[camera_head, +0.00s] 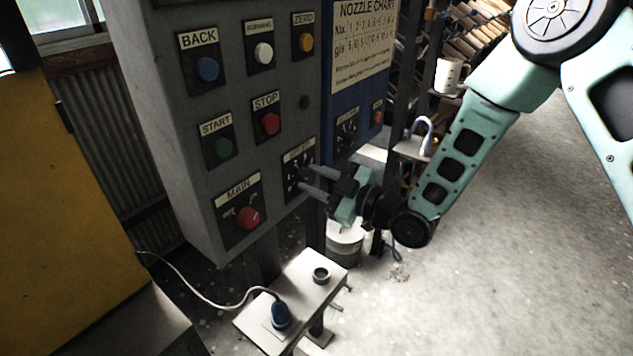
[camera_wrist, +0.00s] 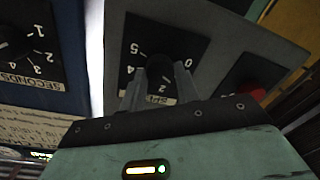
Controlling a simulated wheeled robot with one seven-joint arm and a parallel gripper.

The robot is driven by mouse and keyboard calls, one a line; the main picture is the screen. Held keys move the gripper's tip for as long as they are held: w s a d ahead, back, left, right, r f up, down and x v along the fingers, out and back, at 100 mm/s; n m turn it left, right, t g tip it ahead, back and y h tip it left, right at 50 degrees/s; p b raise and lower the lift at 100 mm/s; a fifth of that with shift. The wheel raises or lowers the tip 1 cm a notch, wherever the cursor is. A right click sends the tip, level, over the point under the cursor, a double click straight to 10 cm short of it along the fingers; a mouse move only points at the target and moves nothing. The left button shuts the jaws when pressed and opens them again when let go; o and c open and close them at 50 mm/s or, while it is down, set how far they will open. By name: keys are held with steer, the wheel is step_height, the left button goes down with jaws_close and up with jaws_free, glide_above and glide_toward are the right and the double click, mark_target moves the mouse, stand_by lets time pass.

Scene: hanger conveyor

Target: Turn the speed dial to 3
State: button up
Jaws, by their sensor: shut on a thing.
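The speed dial (camera_head: 296,174) is a black knob on a black plate at the lower right of the grey control box. My gripper (camera_head: 308,180) reaches it from the right, its two grey fingers pointing at the plate. In the wrist view the dial (camera_wrist: 165,72) appears upside down, with the fingers of my gripper (camera_wrist: 162,88) on either side of the knob, shut on it. Numbers such as 5, 4 and 0 show around it. The fingers hide part of the scale, and I cannot tell which number the knob points to.
The red MAIN switch (camera_head: 247,217) sits left of the dial. Above are the red STOP button (camera_head: 270,124) and green START button (camera_head: 223,147). A blue box with a seconds dial (camera_wrist: 18,45) adjoins. A small white table (camera_head: 318,290) stands below.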

steer(key=m+b, duration=0.2)
steer(key=m, duration=0.2)
steer(key=shift+f+b, duration=0.2)
steer(key=shift+b, duration=0.1)
steer(key=m+t+b, duration=0.1)
steer(key=m, duration=0.3)
steer(key=shift+m+b, duration=0.3)
steer(key=shift+m, duration=0.1)
steer(key=m, duration=0.4)
steer(key=shift+m+b, duration=0.3)
steer(key=shift+m, duration=2.1)
steer(key=o, duration=1)
steer(key=shift+c, duration=0.2)
steer(key=shift+d, duration=0.1)
